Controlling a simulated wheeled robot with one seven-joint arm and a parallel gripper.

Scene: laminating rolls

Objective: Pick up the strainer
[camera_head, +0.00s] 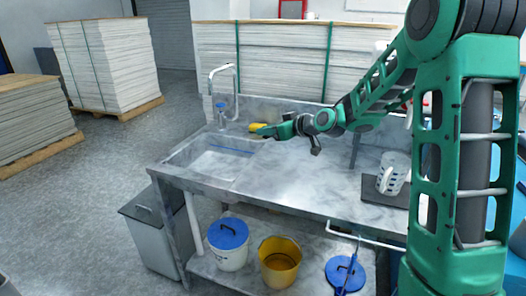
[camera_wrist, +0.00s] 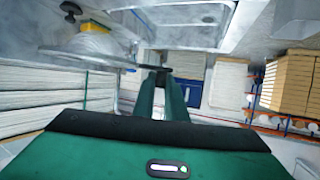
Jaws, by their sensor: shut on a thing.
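The strainer (camera_wrist: 88,46) shows in the wrist view as a pale, see-through mesh bowl with a thin round rim, at the upper left. Its handle side runs right to my fingertips. My gripper (camera_wrist: 153,72) is shut on it there, with the bowl out to the left of the fingers. In the head view my gripper (camera_head: 266,131) is over the back of the counter, near the sink's right end. I cannot make out the strainer clearly there. How far it is above the counter is not clear.
A yellow sponge (camera_head: 257,127) lies by the back splash, close to my gripper. The sink (camera_head: 217,158) and tap (camera_head: 235,95) are to the left. A white jug (camera_head: 393,174) stands on a dark mat at right. The counter middle (camera_head: 290,185) is clear. Buckets stand below.

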